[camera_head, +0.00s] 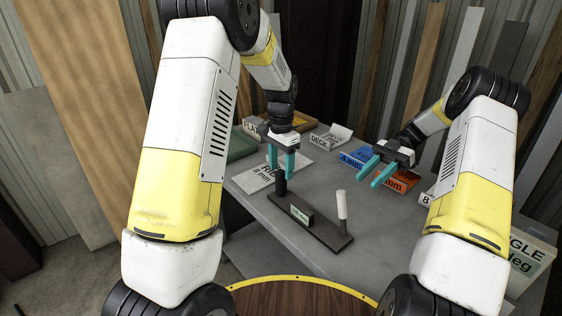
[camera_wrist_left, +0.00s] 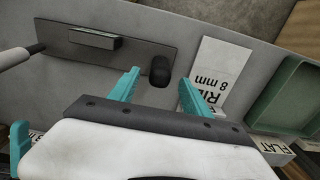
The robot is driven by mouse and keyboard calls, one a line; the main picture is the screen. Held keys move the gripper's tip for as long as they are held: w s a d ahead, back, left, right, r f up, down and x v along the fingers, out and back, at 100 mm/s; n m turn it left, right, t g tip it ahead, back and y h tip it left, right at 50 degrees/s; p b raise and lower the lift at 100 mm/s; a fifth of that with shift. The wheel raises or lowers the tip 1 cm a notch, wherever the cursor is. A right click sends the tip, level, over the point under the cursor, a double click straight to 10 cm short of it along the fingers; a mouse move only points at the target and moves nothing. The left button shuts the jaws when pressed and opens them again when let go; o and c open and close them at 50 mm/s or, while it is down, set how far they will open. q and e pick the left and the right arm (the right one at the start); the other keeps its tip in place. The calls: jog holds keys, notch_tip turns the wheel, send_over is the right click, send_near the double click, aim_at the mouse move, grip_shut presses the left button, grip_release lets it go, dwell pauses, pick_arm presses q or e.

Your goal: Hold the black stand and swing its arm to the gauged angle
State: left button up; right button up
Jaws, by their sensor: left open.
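The black stand has a long dark base plate (camera_head: 330,236) on the grey table, with a small labelled block (camera_head: 301,214) along it. A short black post (camera_head: 281,187) stands at its far-left end, and an upright white-topped handle (camera_head: 342,205) at its near-right end. My left gripper (camera_head: 281,172) is open over the post, pointing down. In the left wrist view the post (camera_wrist_left: 160,72) shows between its two teal fingertips (camera_wrist_left: 159,77), apart from both. The plate (camera_wrist_left: 140,53) and the handle (camera_wrist_left: 17,57) also show there. My right gripper (camera_head: 368,178) is open and empty, right of the handle.
A RIB 8 mm card (camera_head: 262,178) lies behind the post. A blue box (camera_head: 357,157) and an orange box (camera_head: 398,181) sit near my right gripper. A DECK card (camera_head: 325,138) stands behind; an angle-labelled box (camera_head: 530,262) is at right. A green tray (camera_wrist_left: 290,100) is left of the stand.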

aim_at(281, 181)
pick_arm(q)
notch_tip(281, 181, down, 6)
jog(key=shift+r, duration=0.1)
jog(key=shift+c, duration=0.3)
